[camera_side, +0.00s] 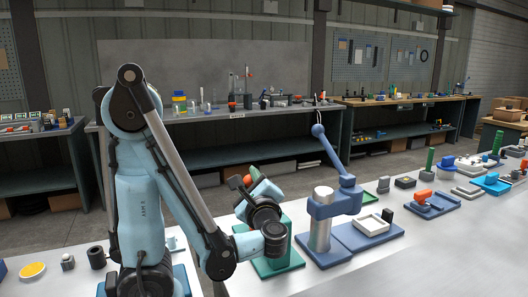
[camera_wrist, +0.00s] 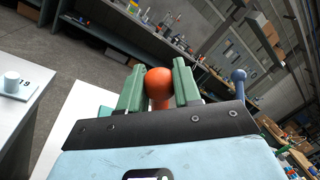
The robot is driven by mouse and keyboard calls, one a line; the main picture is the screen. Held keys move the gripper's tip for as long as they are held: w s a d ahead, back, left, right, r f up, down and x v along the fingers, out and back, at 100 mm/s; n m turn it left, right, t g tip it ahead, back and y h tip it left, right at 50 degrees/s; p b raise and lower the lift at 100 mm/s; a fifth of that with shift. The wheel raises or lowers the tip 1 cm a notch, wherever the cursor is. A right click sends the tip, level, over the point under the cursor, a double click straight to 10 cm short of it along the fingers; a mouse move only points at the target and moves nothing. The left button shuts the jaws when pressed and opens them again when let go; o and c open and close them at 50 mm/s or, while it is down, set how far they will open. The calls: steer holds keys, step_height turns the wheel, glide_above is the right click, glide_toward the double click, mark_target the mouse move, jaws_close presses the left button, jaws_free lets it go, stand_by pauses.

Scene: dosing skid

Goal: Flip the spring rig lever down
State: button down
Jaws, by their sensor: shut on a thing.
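An orange ball knob (camera_wrist: 158,86) sits between the two green fingers of my gripper (camera_wrist: 158,92) in the wrist view. The fingers are shut on its sides. In the side view my gripper (camera_side: 249,180) is above a green-based rig (camera_side: 285,262), and a little of the orange knob (camera_side: 247,181) shows at the fingers. The lever arm below the knob is hidden by my gripper and wrist, so its tilt cannot be told. I take the knob to be the spring rig lever's end; no label shows on it.
A blue rig (camera_side: 333,205) with a raised, ball-topped lever (camera_side: 318,130) stands close to the right of my gripper; its ball (camera_wrist: 238,75) also shows in the wrist view. Several small fixtures stand farther right on the white table (camera_side: 440,240). A dark cup (camera_side: 96,257) stands at the left.

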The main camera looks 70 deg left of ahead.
steer(key=shift+s+f+n, duration=0.1)
steer(key=shift+f+n, duration=0.05)
steer(key=shift+n, duration=0.15)
steer(key=c, duration=0.8)
jaws_free()
steer(key=shift+d, duration=0.15)
steer(key=s+d+f, duration=0.1)
steer(key=d, duration=1)
steer(key=shift+s+d+f, duration=0.2)
steer(key=shift+s+d, duration=0.05)
steer(key=shift+s, duration=0.15)
steer(key=shift+c, duration=0.5)
